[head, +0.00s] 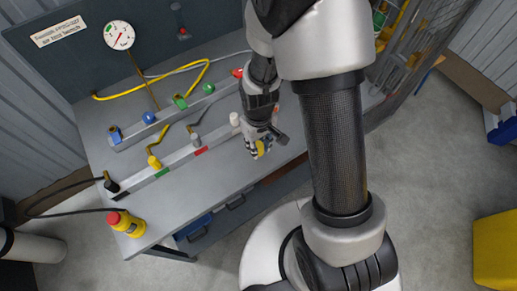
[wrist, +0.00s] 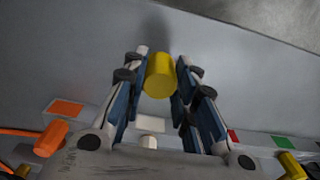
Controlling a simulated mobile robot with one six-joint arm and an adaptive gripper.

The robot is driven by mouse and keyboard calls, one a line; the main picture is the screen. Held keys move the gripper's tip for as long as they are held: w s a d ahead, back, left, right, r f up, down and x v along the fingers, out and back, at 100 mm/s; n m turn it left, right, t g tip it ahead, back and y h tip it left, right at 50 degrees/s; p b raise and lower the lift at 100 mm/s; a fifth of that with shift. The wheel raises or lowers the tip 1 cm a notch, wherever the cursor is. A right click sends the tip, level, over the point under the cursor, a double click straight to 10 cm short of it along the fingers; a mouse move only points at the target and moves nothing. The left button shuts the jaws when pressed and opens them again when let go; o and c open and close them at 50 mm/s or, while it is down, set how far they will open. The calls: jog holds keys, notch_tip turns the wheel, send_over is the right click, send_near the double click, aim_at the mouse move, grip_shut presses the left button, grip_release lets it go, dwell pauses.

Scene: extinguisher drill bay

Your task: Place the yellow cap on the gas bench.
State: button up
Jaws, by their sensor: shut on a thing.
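The yellow cap (wrist: 160,76) is a short cylinder held between the fingertips of my gripper (wrist: 161,78). In the head view the cap (head: 261,147) shows only in part under my gripper (head: 260,143), near the front right of the gas bench (head: 195,187). In the wrist view the grey bench top (wrist: 80,55) lies beyond the fingers, with a soft shadow past the cap. I cannot tell whether the cap touches the bench.
A front rail (head: 175,165) carries several coloured fittings, and a white fitting (wrist: 148,141) sits just behind my fingers. A red-and-yellow emergency button (head: 126,223) stands at the front left corner. The bench's front strip between is clear. A gauge (head: 118,36) is at the back.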

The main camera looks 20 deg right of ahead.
jog(key=shift+f, duration=1.15)
jog(key=shift+f+b, duration=0.2)
jog(key=shift+b, duration=0.2)
jog(key=o, duration=0.8)
jog(key=shift+o, duration=0.2)
jog(key=shift+r, duration=0.1)
